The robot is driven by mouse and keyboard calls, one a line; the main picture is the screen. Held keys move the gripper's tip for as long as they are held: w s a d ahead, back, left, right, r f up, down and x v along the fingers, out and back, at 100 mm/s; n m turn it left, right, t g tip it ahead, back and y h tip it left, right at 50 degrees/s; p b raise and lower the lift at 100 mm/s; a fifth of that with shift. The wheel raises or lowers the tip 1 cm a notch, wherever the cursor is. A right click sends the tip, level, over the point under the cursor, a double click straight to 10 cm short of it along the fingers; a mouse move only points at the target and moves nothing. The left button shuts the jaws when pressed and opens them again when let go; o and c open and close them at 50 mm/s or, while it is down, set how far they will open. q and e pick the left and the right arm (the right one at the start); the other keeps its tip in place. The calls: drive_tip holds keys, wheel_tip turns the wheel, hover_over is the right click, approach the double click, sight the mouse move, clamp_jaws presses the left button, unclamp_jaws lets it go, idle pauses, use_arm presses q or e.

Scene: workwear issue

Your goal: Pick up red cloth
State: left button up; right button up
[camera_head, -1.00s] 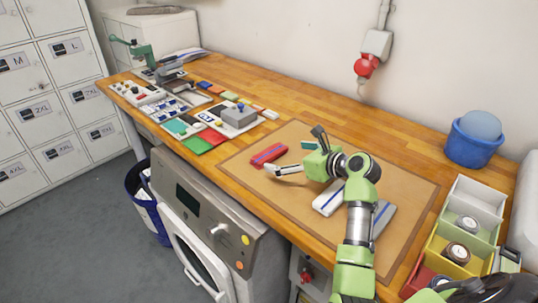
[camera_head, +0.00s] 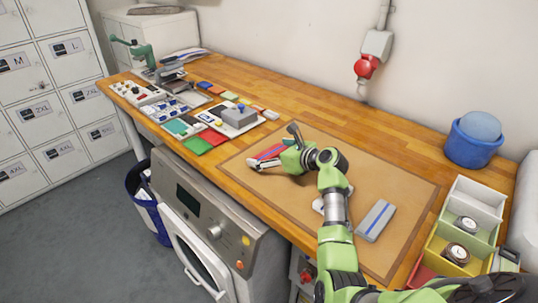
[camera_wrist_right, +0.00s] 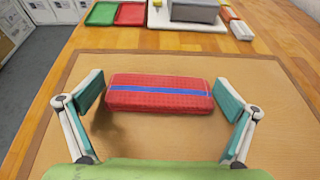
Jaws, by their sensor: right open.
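The red cloth (camera_wrist_right: 160,95) is a folded bundle with a blue stripe, lying on the brown mat (camera_wrist_right: 200,62). In the head view the red cloth (camera_head: 270,151) is partly hidden by my right gripper (camera_head: 266,161). In the right wrist view my right gripper (camera_wrist_right: 160,112) is open, with one finger at each end of the cloth. There is a small gap at each end, so the fingers do not appear to touch it. My left gripper is not in view.
A grey cloth (camera_head: 376,220) with a blue stripe lies on the mat, and a whitish one (camera_head: 318,205) is partly behind my arm. Green (camera_head: 195,145) and red (camera_head: 212,137) trays sit left of the mat. Bins (camera_head: 480,205) and a blue bucket (camera_head: 470,148) stand right.

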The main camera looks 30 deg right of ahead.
drive_tip(key=c, duration=0.8)
